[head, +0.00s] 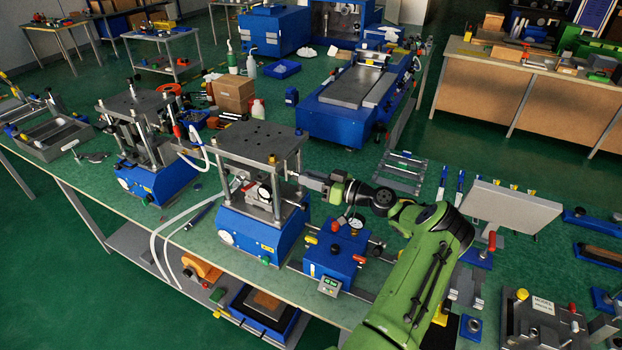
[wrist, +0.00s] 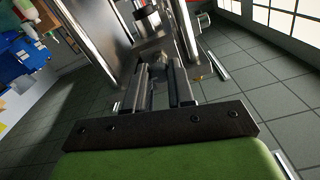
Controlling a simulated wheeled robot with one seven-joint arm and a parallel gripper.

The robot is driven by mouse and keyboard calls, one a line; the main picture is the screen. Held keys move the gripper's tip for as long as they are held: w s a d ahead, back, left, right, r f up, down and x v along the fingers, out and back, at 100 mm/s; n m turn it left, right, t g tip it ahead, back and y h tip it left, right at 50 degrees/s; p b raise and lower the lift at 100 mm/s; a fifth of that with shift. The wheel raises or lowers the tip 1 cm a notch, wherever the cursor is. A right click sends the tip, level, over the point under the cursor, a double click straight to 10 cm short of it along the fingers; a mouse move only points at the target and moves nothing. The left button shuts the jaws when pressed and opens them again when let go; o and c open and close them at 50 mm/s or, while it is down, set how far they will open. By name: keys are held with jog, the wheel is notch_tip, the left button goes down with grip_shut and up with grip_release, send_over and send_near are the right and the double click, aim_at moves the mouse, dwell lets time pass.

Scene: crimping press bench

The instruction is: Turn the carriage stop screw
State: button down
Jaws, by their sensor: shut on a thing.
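The press (head: 262,170) with a blue base and grey top plate on steel posts stands on the green bench. My gripper (head: 296,174) reaches in from the right at the press's right side, between its posts. In the wrist view my gripper (wrist: 160,76) has its two dark fingers at a small metal part beside the press's steel posts. The fingers are shut on this part, which I take to be the carriage stop screw. The screw is mostly hidden by the fingers, and its turn angle cannot be told.
A blue box with a gauge (head: 335,252) stands just in front of my arm. A second press (head: 150,150) stands to the left. A white hose (head: 160,235) lies on the bench between them. A grey panel (head: 510,208) stands at the right.

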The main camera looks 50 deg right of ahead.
jog(key=shift+m, duration=0.3)
jog(key=m, duration=1.7)
jog(key=shift+d, duration=0.1)
jog(key=shift+f+m, duration=0.1)
jog(key=shift+m, duration=0.2)
dwell(0.4)
jog(key=c, duration=1)
grip_release()
jog(key=shift+o, duration=0.2)
